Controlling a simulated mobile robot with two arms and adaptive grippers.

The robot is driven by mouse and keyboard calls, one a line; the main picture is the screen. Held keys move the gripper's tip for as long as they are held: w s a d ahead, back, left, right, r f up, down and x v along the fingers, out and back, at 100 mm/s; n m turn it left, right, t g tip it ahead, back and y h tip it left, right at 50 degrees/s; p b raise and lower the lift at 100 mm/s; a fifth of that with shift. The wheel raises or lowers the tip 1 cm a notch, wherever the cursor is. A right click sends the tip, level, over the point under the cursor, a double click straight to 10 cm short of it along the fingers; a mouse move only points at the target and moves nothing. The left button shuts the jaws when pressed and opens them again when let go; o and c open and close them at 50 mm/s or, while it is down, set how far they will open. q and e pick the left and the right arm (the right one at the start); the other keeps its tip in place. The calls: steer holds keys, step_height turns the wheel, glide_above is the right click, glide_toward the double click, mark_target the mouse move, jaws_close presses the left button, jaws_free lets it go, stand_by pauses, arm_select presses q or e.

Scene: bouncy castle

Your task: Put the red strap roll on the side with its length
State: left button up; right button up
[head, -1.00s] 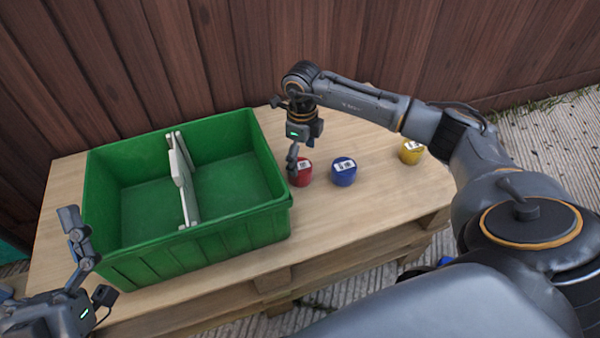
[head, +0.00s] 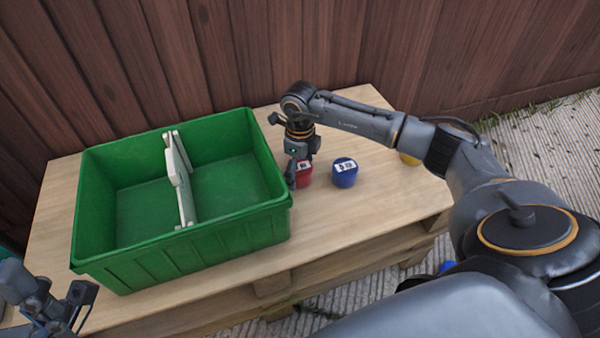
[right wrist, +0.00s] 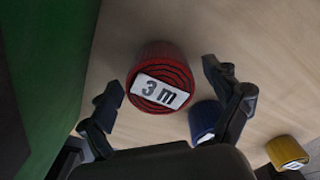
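The red strap roll (head: 305,175) stands on the wooden pallet top, just right of the green crate (head: 262,222). In the right wrist view the red roll (right wrist: 150,62) carries a white label reading "3 m". My right gripper (right wrist: 162,80) is open, with one finger on each side of the red roll in that view; I cannot tell whether they touch it. In the head view my right gripper (head: 296,178) is low over the roll and partly hides it. A pale divider (head: 185,190) splits the crate into two empty-looking sides; no length marking is readable. My left gripper (head: 52,298) is open and empty at bottom left.
A blue roll (head: 345,177) stands close to the right of the red one. A yellow roll (head: 409,159) is farther right, partly behind my right arm. The crate's right wall is close to my right gripper. The pallet front (head: 350,235) is clear.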

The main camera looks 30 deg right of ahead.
steer(key=c, duration=1.4)
steer(key=shift+r, duration=0.15)
